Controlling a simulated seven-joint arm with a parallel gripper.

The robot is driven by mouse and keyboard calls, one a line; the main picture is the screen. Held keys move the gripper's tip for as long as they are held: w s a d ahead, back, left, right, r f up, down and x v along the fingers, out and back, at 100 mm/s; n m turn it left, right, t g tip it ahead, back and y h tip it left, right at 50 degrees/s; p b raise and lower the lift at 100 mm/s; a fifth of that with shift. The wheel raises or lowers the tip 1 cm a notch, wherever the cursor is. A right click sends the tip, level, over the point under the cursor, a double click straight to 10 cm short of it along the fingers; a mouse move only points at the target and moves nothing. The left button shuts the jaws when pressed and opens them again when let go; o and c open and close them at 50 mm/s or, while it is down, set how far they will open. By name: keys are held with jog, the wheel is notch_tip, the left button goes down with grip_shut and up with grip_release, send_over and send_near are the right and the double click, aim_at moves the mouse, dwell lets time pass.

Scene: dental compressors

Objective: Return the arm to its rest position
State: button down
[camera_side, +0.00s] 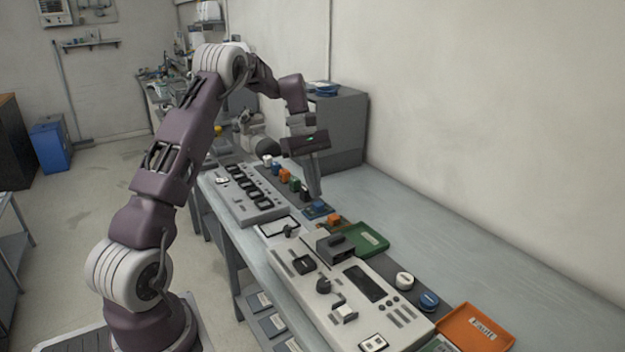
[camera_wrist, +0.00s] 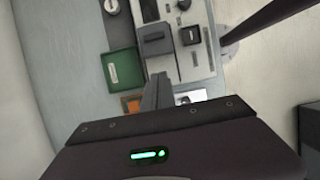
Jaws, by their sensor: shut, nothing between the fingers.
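My gripper (camera_side: 316,192) points down over the bench in the side view, with its fingertips close above a small blue item (camera_side: 318,208). Its fingers are together and hold nothing. In the wrist view the gripper (camera_wrist: 158,78) shows as one narrow grey shape reaching up from the dark wrist housing. My arm is raised and bent, reaching from its base at lower left out over the bench. Whether the fingertips touch the blue item cannot be told.
A grey control panel (camera_side: 370,318) lies in front, with a green tray (camera_side: 372,240) and an orange tray (camera_side: 476,328) beside it. An orange block (camera_side: 334,220) lies near the fingertips. A second panel (camera_side: 262,213) and a grey cabinet (camera_side: 350,130) stand farther back. The right bench strip is clear.

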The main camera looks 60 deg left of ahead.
jog(key=s+d+r+m+t+y, duration=0.1)
jog(key=s+d+r+m+y, duration=0.1)
jog(key=s+d+r+m, duration=0.55)
jog(key=s+d+r+m+t+y, duration=0.15)
jog(key=s+d+r, duration=0.25)
jog(key=d+r, duration=0.45)
jog(key=s+d+f+m+t, duration=0.1)
jog(key=s+d+f+m, duration=0.1)
jog(key=s+d+m, duration=0.2)
jog(key=s+d+f+m+t, duration=0.2)
jog(key=s+m, duration=0.3)
jog(key=s, duration=0.5)
jog(key=shift+s+d+f+y, duration=0.3)
jog(key=shift+s+d+y, duration=0.05)
jog(key=shift+d, duration=0.55)
